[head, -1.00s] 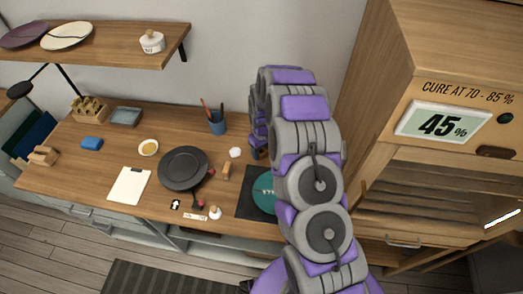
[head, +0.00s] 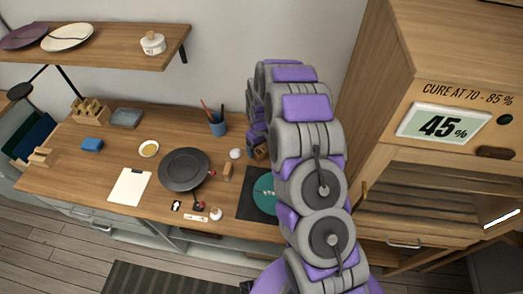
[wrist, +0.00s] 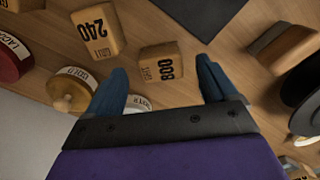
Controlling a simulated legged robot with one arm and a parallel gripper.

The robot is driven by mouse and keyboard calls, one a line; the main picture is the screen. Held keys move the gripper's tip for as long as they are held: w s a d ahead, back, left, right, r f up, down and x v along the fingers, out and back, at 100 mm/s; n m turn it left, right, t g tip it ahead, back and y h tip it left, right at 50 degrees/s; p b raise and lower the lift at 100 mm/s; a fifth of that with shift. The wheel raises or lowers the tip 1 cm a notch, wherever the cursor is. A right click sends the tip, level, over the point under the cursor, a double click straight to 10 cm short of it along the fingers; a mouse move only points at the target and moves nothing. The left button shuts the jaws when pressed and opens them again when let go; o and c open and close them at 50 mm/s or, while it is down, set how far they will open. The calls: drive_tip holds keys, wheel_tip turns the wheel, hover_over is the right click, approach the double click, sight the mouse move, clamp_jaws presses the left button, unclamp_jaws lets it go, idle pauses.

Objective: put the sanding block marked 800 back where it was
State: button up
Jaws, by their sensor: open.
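The sanding block marked 800 (wrist: 162,66) is a tan block with dark print, upside down in the wrist view, on the wooden tabletop. My gripper (wrist: 161,84) is open, its two blue fingers on either side of the block's near end in the picture. I cannot tell whether they touch it. A similar block marked 240 (wrist: 98,30) sits to its left, apart from it. In the head view my arm hides most of my gripper and the tabletop behind it; a tan block (head: 261,152) shows beside the arm.
A round wooden-lidded jar (wrist: 70,92) and a red jar (wrist: 12,58) stand left in the wrist view. Another wooden block (wrist: 284,46) lies right. In the head view, a dark plate (head: 184,169) and a teal round piece on a dark mat (head: 247,208) are nearby. A cabinet (head: 415,45) stands right.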

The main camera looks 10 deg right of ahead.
sight(259, 152)
drive_tip(key=s+a+r, duration=0.1)
drive_tip(key=s+r, duration=0.3)
drive_tip(key=r, duration=0.5)
drive_tip(key=s+a+r, duration=0.1)
drive_tip(key=s+r, duration=0.2)
drive_tip(key=r, duration=0.6)
drive_tip(key=s+r+m+g, duration=0.1)
drive_tip(key=s+r, duration=0.5)
drive_tip(key=s, duration=1.1)
drive_tip(key=s+d+r+m, duration=0.1)
drive_tip(key=s+r+m, duration=0.2)
drive_tip(key=s, duration=1.5)
wheel_tip(259, 152, up, 3)
drive_tip(key=shift+d+f+m+g+p, duration=0.15)
drive_tip(key=shift+d+m+g+p, duration=0.15)
drive_tip(key=shift+g, duration=0.1)
wheel_tip(259, 152, down, 4)
drive_tip(key=b, duration=0.4)
